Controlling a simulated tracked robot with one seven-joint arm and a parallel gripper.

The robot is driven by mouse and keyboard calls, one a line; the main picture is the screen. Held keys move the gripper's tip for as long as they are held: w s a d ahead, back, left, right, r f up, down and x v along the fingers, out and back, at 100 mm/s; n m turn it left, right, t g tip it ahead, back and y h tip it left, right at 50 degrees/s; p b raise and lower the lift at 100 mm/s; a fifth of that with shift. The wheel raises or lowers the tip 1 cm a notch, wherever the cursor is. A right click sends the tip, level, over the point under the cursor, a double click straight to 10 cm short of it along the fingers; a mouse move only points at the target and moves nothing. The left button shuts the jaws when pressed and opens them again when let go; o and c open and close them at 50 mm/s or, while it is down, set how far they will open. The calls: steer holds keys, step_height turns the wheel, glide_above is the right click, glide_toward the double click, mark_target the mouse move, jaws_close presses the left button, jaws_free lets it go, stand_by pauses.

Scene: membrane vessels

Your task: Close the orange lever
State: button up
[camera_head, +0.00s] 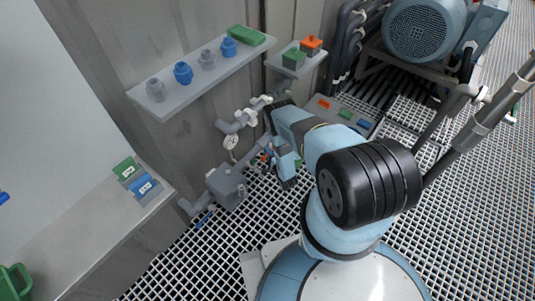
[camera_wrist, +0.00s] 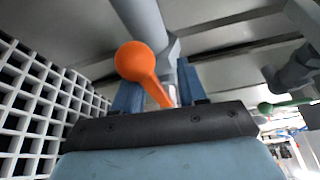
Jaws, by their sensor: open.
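In the wrist view, the orange lever (camera_wrist: 135,62) has a round ball end and a thin shank that runs down to the right. My gripper (camera_wrist: 158,90) is open, with one blue finger on each side of the lever's shank. The ball leans toward the left finger. I cannot tell whether either finger touches the lever. A grey pipe (camera_wrist: 140,18) runs behind it from above. The lever's lower end is hidden by the dark gripper body. In the head view, my arm covers the area and I cannot make out the orange lever clearly.
A green handle (camera_wrist: 266,108) shows at right in the wrist view, with a white grating at left. In the head view, a grey shelf (camera_head: 215,73) with several fittings, a grey pipe box (camera_head: 226,187) and a motor (camera_head: 424,28) surround the arm.

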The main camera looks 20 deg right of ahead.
jaws_close()
